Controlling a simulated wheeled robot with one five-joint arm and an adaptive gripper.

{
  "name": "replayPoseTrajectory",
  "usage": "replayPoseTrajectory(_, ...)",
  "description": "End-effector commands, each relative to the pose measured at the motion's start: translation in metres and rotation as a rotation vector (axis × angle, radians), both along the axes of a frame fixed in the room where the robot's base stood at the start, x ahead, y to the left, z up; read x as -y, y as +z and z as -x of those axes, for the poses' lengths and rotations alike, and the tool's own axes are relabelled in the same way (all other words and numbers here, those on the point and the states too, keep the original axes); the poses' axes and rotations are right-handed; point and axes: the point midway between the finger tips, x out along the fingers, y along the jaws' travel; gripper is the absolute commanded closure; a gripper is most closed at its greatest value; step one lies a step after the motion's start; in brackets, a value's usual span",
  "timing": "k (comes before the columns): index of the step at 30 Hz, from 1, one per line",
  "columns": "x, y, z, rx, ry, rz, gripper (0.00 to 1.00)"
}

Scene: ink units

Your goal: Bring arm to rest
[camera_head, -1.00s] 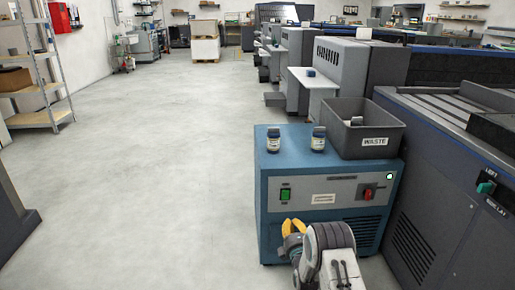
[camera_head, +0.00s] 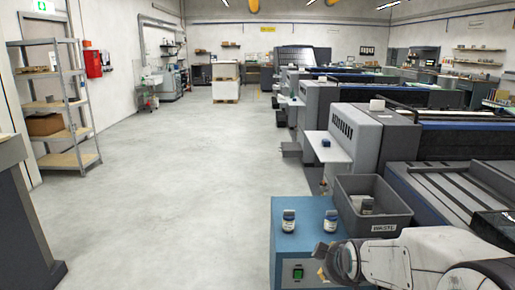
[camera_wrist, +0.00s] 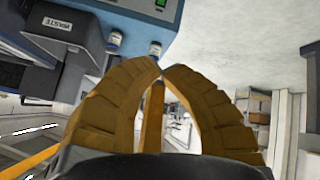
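My arm (camera_head: 420,262) is folded low at the right front in the head view, in front of the blue cabinet. In the head view only a bit of yellow (camera_head: 321,273) shows at the arm's end. Two small labelled bottles, the left one (camera_head: 288,220) and the right one (camera_head: 330,223), stand upright on the blue cabinet (camera_head: 300,246), apart from my gripper.
A grey waste bin (camera_head: 374,218) with items inside stands on the cabinet behind the arm. Grey machines (camera_head: 345,140) line the right side. A metal shelf (camera_head: 58,105) stands at the left. The floor (camera_head: 160,205) between is clear.

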Motion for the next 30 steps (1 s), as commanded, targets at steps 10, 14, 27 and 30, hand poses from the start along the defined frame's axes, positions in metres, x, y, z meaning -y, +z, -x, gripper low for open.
replayPoseTrajectory(10,0.0,0.111,0.168,-0.269,-0.288,-0.204,1.0)
replayPoseTrajectory(14,0.0,0.128,0.215,-0.342,-0.376,-0.245,1.0)
replayPoseTrajectory(27,-0.001,0.139,0.267,-0.426,-0.481,-0.284,1.0)
replayPoseTrajectory(30,-0.001,0.139,0.267,-0.426,-0.481,-0.284,1.0)
